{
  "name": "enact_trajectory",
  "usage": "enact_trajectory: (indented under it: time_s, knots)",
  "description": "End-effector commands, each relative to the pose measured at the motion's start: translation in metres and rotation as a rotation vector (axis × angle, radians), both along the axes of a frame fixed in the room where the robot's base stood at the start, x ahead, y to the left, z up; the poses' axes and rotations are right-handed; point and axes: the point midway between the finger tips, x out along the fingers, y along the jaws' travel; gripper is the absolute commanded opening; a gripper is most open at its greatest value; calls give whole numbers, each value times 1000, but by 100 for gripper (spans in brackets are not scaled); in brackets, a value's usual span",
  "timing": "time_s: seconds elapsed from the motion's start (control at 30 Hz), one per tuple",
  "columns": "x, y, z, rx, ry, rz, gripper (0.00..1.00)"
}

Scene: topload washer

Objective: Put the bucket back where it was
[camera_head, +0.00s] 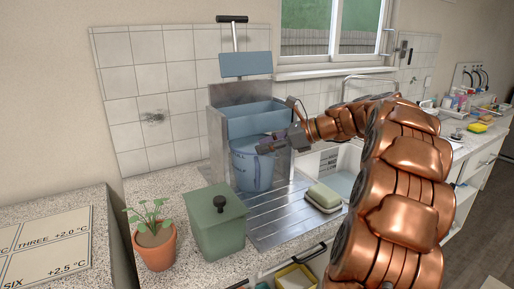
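A blue bucket (250,172) with faint lettering stands upright at the grey metal drainer by the wall, within a metal-sided frame (219,150). A wider blue tub (252,122) is just above it. My gripper (268,146) is in front of the bucket's upper right part and hides some of its rim. The fingers are small and dark here, so I cannot tell whether they are open or touch the bucket.
A green lidded box (216,232) and a potted plant (154,245) stand at the front left. A green-and-cream sponge-like block (324,195) lies on the ribbed drainer (275,222). A blue panel (245,64) with a dark handle is above the tub. The sink (343,184) is right.

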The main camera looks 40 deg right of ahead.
Motion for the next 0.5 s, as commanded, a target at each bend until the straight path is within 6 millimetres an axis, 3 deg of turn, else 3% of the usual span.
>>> enact_trajectory:
  time_s: [0.23,0.5]
  knots:
    - [-33,-30,20,0,-2,-4,31]
    - [-55,-47,31,3,0,-1,31]
